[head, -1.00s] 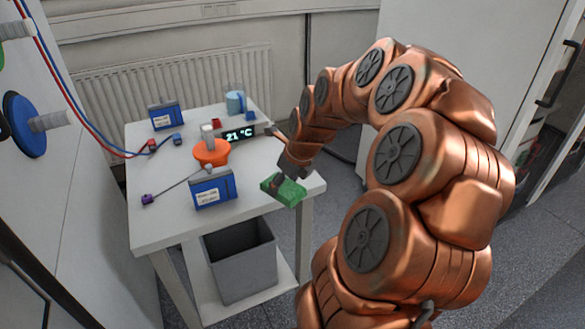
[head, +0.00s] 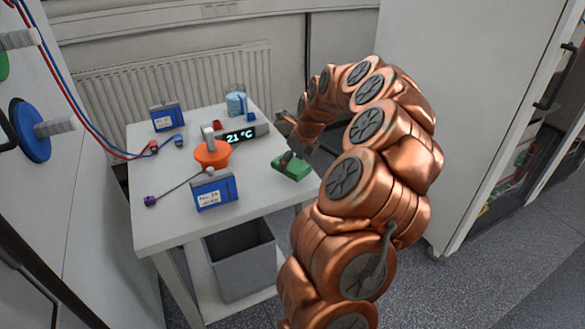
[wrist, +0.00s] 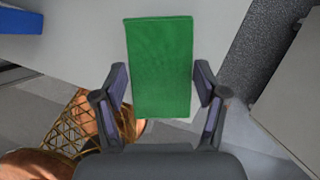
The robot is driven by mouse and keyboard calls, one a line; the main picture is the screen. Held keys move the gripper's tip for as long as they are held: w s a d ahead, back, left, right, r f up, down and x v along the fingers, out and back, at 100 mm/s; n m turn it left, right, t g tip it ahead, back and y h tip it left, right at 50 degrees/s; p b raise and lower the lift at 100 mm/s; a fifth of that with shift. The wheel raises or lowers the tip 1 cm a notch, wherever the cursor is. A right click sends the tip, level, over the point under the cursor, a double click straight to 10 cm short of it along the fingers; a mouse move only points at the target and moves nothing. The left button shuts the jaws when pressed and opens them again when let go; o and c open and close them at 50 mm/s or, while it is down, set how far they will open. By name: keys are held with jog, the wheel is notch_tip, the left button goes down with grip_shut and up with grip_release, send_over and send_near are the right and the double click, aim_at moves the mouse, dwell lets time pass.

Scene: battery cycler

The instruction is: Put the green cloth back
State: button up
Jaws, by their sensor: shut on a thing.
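The green cloth (head: 291,168) is a small folded block at the right edge of the white table (head: 165,218). In the wrist view the cloth (wrist: 160,65) lies between the two fingers of my gripper (wrist: 162,88). My gripper (head: 288,158) is shut on the cloth in the head view. The cloth is over the tabletop near its right edge; I cannot tell whether it touches the surface. The fingers partly cover its far side in the head view.
Two blue battery boxes (head: 214,190) (head: 166,117), an orange holder (head: 212,154), a display reading 21 °C (head: 240,137) and a blue cup (head: 236,104) stand on the table. A grey bin (head: 240,258) is below. The front right tabletop is clear.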

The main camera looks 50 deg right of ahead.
aim_at(295, 164)
jog(key=shift+w+d, duration=0.15)
jog(key=shift+d, duration=0.1)
jog(key=shift+f+p, duration=0.45)
jog(key=shift+f, duration=1.35)
jog(key=o, duration=1)
jog(key=shift+r, duration=0.15)
jog(key=b+v, duration=0.1)
jog(key=v, duration=0.9)
jog(key=shift+r, duration=0.25)
jog(key=shift+s+r+b, duration=0.3)
jog(key=shift+s+r, duration=0.1)
jog(key=shift+r, duration=0.2)
